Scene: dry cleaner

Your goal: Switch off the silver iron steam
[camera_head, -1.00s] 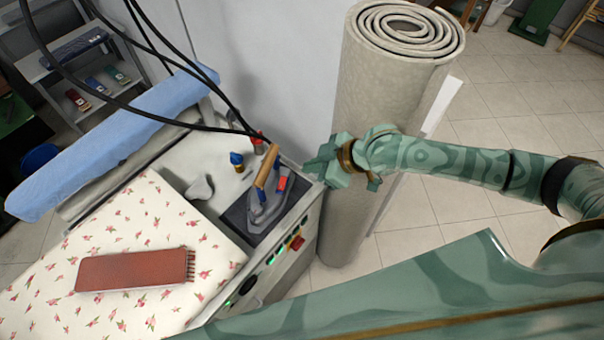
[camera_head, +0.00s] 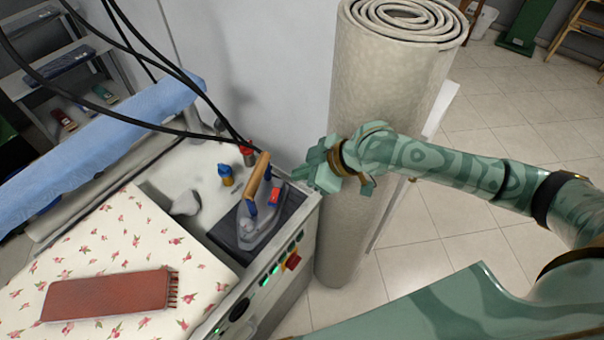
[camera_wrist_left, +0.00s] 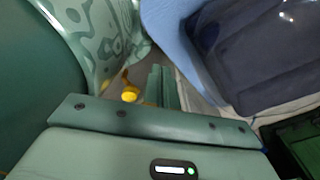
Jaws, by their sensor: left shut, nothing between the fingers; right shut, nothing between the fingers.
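The silver iron (camera_head: 262,222) with a wooden handle rests on a dark pad (camera_head: 291,200) at the right end of the ironing station. Lit green switches (camera_head: 276,268) and a red switch (camera_head: 292,261) sit on the station's side panel just below the iron. My right gripper (camera_head: 312,174) is shut and empty, right of the iron's handle and above the station's right corner, apart from the switches. My left gripper (camera_wrist_left: 161,84) is shut and empty in the left wrist view; it does not show in the head view.
A rolled carpet (camera_head: 370,100) stands upright right behind my right gripper. A brown brush (camera_head: 105,297) lies on the flowered cover (camera_head: 140,230). Small bottles (camera_head: 226,175) stand behind the iron. Black hoses (camera_head: 130,118) hang over the station. Floor on the right is open.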

